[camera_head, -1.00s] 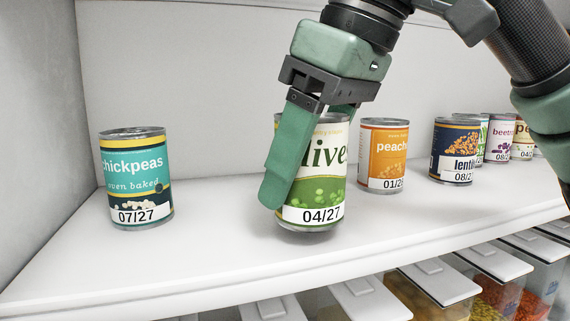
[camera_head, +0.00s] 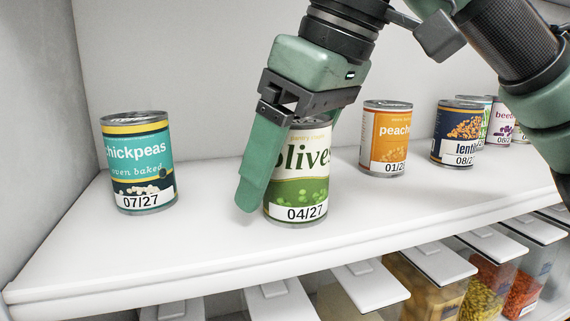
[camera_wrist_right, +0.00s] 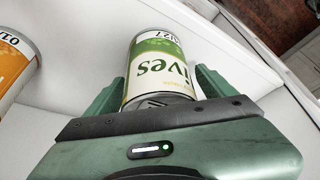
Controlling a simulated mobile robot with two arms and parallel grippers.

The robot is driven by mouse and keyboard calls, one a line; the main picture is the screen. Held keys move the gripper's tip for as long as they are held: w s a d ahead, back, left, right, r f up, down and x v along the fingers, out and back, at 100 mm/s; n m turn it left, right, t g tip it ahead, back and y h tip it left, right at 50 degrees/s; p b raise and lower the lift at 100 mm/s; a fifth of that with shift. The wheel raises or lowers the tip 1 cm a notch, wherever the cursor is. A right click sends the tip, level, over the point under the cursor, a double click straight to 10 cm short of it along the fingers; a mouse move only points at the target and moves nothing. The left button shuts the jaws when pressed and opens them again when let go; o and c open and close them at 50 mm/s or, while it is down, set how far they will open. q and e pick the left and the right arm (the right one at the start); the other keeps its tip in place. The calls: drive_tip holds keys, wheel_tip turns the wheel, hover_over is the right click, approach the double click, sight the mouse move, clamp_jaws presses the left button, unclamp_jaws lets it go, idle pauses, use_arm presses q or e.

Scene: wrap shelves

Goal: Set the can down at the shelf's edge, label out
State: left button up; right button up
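The olives can (camera_head: 300,175), white and green with an 04/27 date strip, stands upright on the white shelf (camera_head: 225,235) close to its front edge. Its label faces out to the front in the head view. My right gripper (camera_head: 290,170) reaches down around the can, one finger at its left side and the other mostly hidden behind it. In the right wrist view the can (camera_wrist_right: 160,72) lies between the fingers, with thin gaps beside it. That gripper looks open. My left gripper is not in view.
A chickpeas can (camera_head: 139,165) stands to the left. A peaches can (camera_head: 386,140), a lentils can (camera_head: 457,135) and others stand in a row to the right. Clear bins with white lids (camera_head: 370,285) sit below the shelf. The shelf between chickpeas and olives is free.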

sight(324, 120)
drive_tip(key=shift+r, duration=0.1)
drive_tip(key=shift+d+r, duration=0.1)
drive_tip(key=shift+r, duration=0.15)
drive_tip(key=v, duration=0.2)
drive_tip(key=shift+s+d+r+b, duration=0.1)
drive_tip(key=shift+s+r+b, duration=0.05)
drive_tip(key=shift+r+b, duration=0.15)
drive_tip(key=shift+s+d+f+b, duration=0.25)
drive_tip(key=shift+s+d+b, duration=0.2)
drive_tip(key=shift+d+b, duration=0.3)
drive_tip(key=s+d+b, duration=0.1)
drive_tip(key=s+d, duration=0.4)
drive_tip(key=d, duration=0.3)
drive_tip(key=shift+s+d+r+b, duration=0.25)
drive_tip(key=shift+s+b, duration=0.05)
